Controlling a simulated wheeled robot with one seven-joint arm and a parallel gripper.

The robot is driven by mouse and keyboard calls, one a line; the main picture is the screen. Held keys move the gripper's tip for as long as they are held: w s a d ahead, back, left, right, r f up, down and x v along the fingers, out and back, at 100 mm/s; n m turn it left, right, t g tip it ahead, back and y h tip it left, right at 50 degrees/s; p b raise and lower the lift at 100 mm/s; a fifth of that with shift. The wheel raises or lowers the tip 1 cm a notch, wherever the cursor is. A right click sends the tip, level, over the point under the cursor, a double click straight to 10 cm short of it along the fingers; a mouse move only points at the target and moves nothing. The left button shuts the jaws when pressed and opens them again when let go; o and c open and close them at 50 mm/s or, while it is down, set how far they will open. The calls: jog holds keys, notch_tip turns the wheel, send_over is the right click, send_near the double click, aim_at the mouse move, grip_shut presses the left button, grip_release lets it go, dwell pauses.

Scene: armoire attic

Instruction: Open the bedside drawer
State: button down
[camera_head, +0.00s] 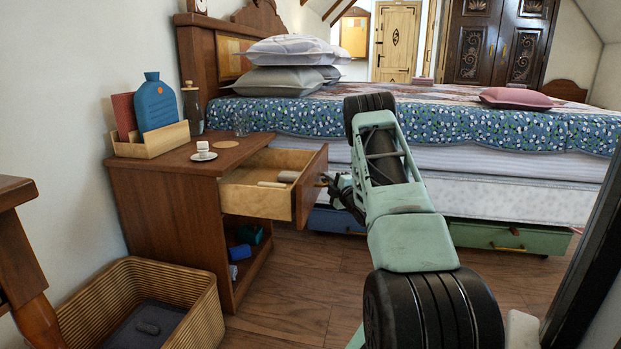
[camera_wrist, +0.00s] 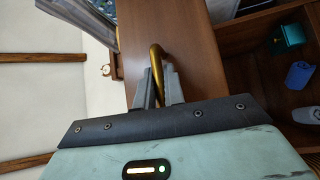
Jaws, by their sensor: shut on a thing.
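The bedside drawer (camera_head: 255,193) is pulled well out of the wooden nightstand (camera_head: 170,215). Its pale inside shows, with a few small rolled or rounded items lying in it. The drawer's brown front (camera_head: 312,185) faces right, and it fills the middle of the wrist view (camera_wrist: 182,35). My gripper (camera_head: 326,181) is at the drawer front in the head view, where its fingers are small and dark. In the wrist view my gripper (camera_wrist: 160,85) is shut on the brass handle (camera_wrist: 157,58), with a finger on each side of it.
A wicker basket (camera_head: 205,312) stands on the floor in front of the nightstand. The bed (camera_head: 480,170) is behind and right of my arm, with a green underbed drawer (camera_head: 500,238). A cup (camera_head: 203,149) and a wooden organizer (camera_head: 150,143) stand on the nightstand top.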

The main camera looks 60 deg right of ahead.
jog(key=shift+s+d, duration=0.35)
jog(key=shift+s, duration=0.4)
jog(key=shift+s+d, duration=0.3)
jog(key=shift+s, duration=0.45)
jog(key=c, duration=1.5)
grip_release()
jog(key=shift+s, duration=0.1)
jog(key=p+v, duration=0.6)
jog(key=v, duration=1.1)
jog(key=shift+s+a+f, duration=0.1)
jog(key=shift+f, duration=0.05)
